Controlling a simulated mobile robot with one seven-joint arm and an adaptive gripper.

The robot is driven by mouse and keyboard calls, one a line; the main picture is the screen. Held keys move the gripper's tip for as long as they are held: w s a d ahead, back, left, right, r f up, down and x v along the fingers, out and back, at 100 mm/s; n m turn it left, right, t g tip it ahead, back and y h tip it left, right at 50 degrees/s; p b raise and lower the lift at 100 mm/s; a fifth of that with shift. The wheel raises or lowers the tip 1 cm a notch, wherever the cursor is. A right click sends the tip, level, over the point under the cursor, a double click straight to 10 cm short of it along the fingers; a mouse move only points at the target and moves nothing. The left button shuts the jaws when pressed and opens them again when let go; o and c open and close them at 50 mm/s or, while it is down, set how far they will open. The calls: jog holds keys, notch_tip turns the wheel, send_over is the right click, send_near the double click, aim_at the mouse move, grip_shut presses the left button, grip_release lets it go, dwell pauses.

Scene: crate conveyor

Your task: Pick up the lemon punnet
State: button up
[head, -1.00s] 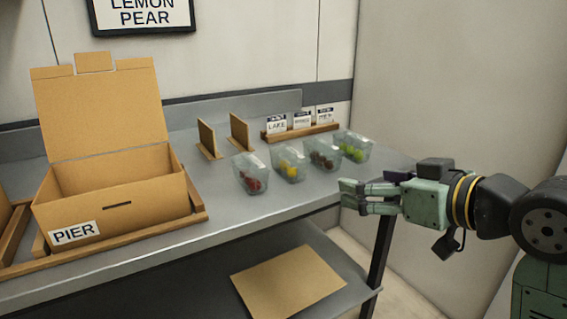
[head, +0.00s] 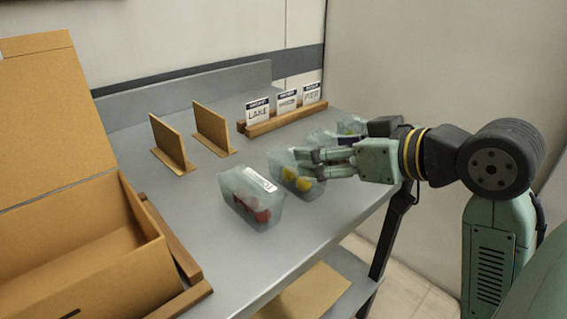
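The lemon punnet (head: 284,172) is a clear plastic tub with yellow fruit, second from the left in a row of punnets on the grey table. My gripper (head: 309,164) is over its right side in the head view, with the fingers pointing left. The fingers look spread apart with nothing held between them. I cannot tell whether they touch the punnet. My gripper covers part of the lemon punnet.
A punnet with red fruit (head: 248,197) stands just left of the lemon punnet. An open cardboard crate (head: 80,255) is at left. Two upright cardboard dividers (head: 212,128) and a card rack (head: 285,120) stand behind.

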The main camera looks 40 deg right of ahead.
aim_at(292, 151)
jog(key=p+x, duration=0.1)
jog(key=x, duration=0.8)
jog(key=shift+w+f, duration=0.2)
jog(key=shift+c, duration=0.5)
jog(key=c, duration=1.1)
jog(key=shift+r, duration=0.1)
jog(key=shift+c, duration=0.2)
